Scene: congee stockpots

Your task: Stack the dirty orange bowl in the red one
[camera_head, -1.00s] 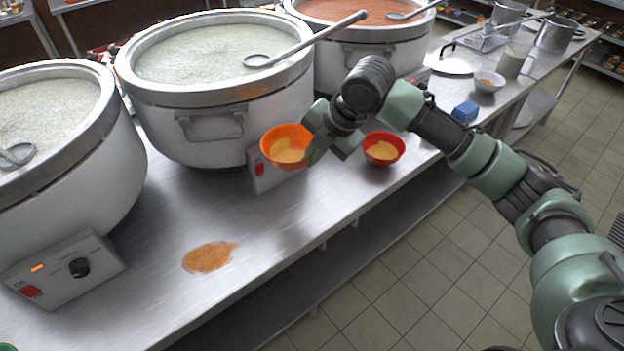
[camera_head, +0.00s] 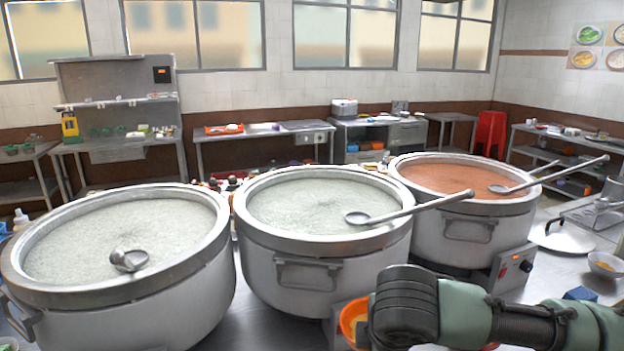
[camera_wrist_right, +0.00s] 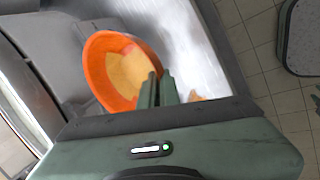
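The orange bowl (camera_wrist_right: 98,62), with yellow congee in it, is in the right wrist view. My right gripper (camera_wrist_right: 158,88) has its two fingers close together at the bowl's rim, one on the inner side, and looks shut on it. In the head view the orange bowl (camera_head: 346,313) shows at the bottom, mostly hidden behind my right wrist; the fingers are hidden there. The red bowl cannot be made out in the current frames. My left gripper is not in view.
Three big stockpots stand in a row: left (camera_head: 22,262), middle (camera_head: 300,243) and right (camera_head: 455,208), with ladles on them. A pot lid (camera_head: 562,237), a pale bowl (camera_head: 606,264) and a blue block (camera_head: 581,294) lie at the right. An orange patch (camera_wrist_right: 195,96) shows near the fingers.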

